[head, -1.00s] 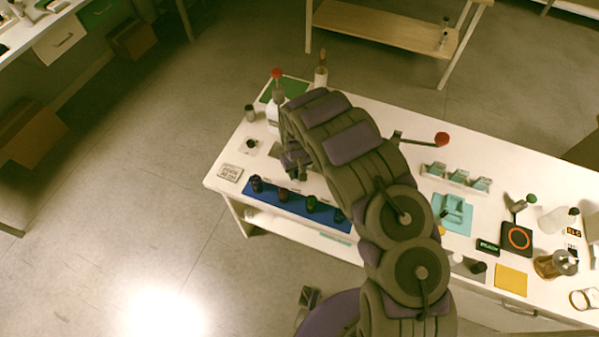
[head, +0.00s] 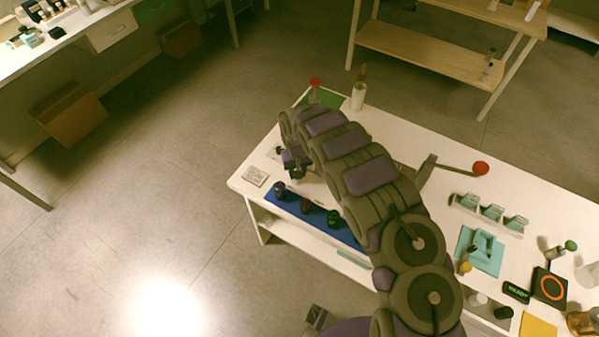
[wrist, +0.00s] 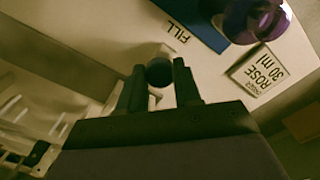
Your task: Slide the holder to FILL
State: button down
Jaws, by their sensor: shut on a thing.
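My gripper (wrist: 159,68) is shut on a dark round knob (wrist: 159,73) in the wrist view. I cannot tell how much of the holder belongs to this knob; the rest of it is hidden by the fingers. The word FILL (wrist: 177,32) is printed on the white surface just beyond the fingertips, slightly right of the knob. In the head view my gripper (head: 295,165) is low over the left end of the white table, behind the blue strip (head: 268,199). My arm hides the surface behind it.
A ROSE 30 ml card (wrist: 257,70) lies at the table's left end; it also shows in the head view (head: 255,176). A purple bottle (wrist: 258,16) stands close by, with dark bottles (head: 334,217) along the strip. A red-ended lever (head: 480,168) sits right of my arm.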

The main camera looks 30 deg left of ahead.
jog(key=c, duration=1.2)
grip_release()
jog(key=shift+a, duration=0.15)
jog(key=o, duration=0.4)
jog(key=shift+a+f, duration=0.1)
jog(key=shift+a, duration=0.2)
jog(key=shift+d+r, duration=0.3)
jog(key=shift+d, duration=0.05)
jog(key=r+p, duration=0.1)
jog(key=r, duration=1)
jog(key=r+p, duration=0.1)
jog(key=r, duration=0.4)
jog(key=shift+w+a+r+p, duration=0.1)
jog(key=shift+a+r+p, duration=0.2)
jog(key=shift+r, duration=0.05)
